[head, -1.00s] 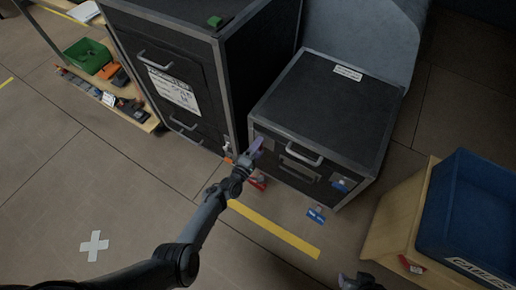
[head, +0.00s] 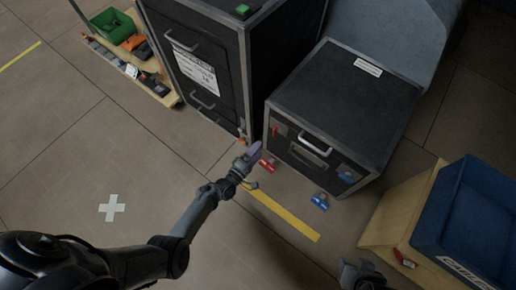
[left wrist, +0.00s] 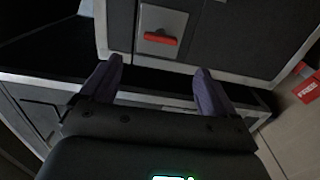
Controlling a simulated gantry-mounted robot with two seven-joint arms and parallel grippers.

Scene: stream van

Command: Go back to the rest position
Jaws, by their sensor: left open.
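My left gripper (head: 252,166) is open and empty, in front of the lower left front corner of a low black case (head: 340,105) with metal edges. In the left wrist view its two purple-grey fingers (left wrist: 155,88) stand apart with nothing between them. A red latch (left wrist: 160,39) on the case front shows just beyond the fingertips; it also shows in the head view (head: 279,130). My right gripper (head: 362,274) shows only partly at the bottom edge of the head view, too dark to tell its state.
A tall black case (head: 205,70) stands left of the low one. Red (head: 267,164) and blue (head: 320,201) tags are near the low case. The floor at left, around a white cross (head: 112,208), is clear.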

